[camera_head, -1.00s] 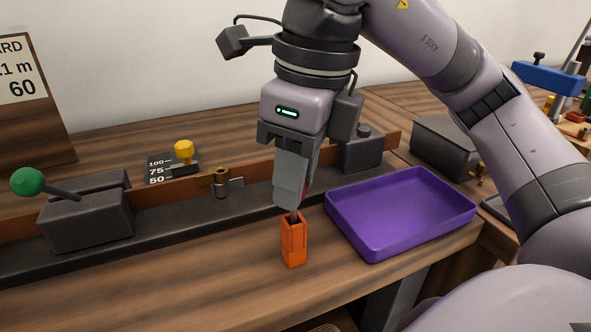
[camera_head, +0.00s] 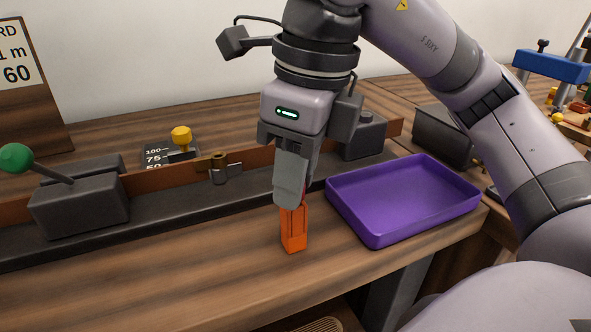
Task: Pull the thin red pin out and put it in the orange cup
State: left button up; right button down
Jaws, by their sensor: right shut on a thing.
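The orange cup (camera_head: 294,232) is a narrow, tall, upright holder standing on the wooden bench near its front edge. My right gripper (camera_head: 291,202) points down directly over it, with its fingertips at the cup's mouth. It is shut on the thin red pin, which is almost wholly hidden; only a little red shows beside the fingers. I cannot tell how far the pin reaches into the cup. My left gripper is out of view.
A purple tray (camera_head: 372,233) lies empty just right of the cup. Behind runs a dark rail with a grey block and green-knobbed lever (camera_head: 16,158), a brass clip (camera_head: 219,165), and a yellow knob (camera_head: 181,136). Bare bench lies left of the cup.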

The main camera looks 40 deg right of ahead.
jog(key=shift+f, duration=0.3)
jog(key=c, duration=0.8)
grip_release()
jog(key=r, duration=0.2)
jog(key=r+p, duration=0.1)
jog(key=r, duration=0.1)
jog(key=r+p, duration=0.1)
jog(key=r, duration=0.1)
jog(key=shift+s+d+r, duration=0.25)
jog(key=shift+s, duration=0.1)
jog(key=shift+r, duration=0.35)
jog(key=shift+s, duration=0.1)
